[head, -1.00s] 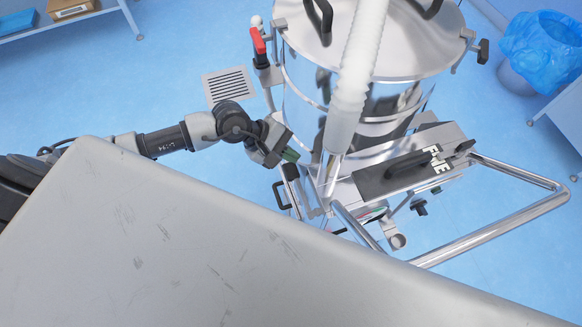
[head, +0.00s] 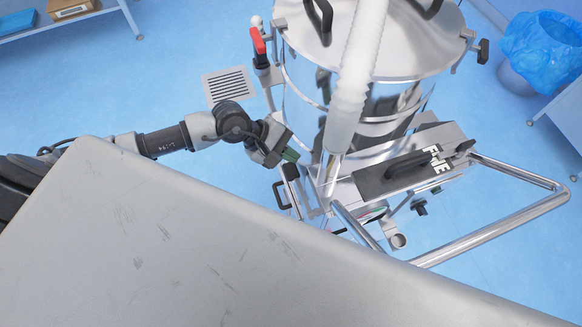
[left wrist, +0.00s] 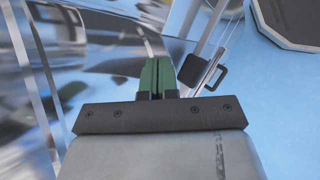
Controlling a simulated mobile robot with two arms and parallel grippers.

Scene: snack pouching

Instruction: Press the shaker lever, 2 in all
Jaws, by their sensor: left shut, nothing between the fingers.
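The shaker is a shiny steel drum machine (head: 300,95) with a lid and a thick white hose. A black-tipped metal lever (head: 290,172), which looks like the shaker lever, is on its lower left side. In the left wrist view a black pad on a metal strip (left wrist: 194,69) is just right of the fingers. My left gripper (head: 291,155) has green fingertips, close above the black tip in the head view. Its fingers (left wrist: 157,76) are shut with nothing between them. I cannot tell whether they touch the lever. My right gripper is not in view.
A grey scratched surface (head: 200,240) fills the front. A bent steel push bar (head: 510,232) sticks out to the right of the machine. A red handle (head: 258,42) is on the drum's upper left. A bin with a blue bag (head: 540,45) stands far right.

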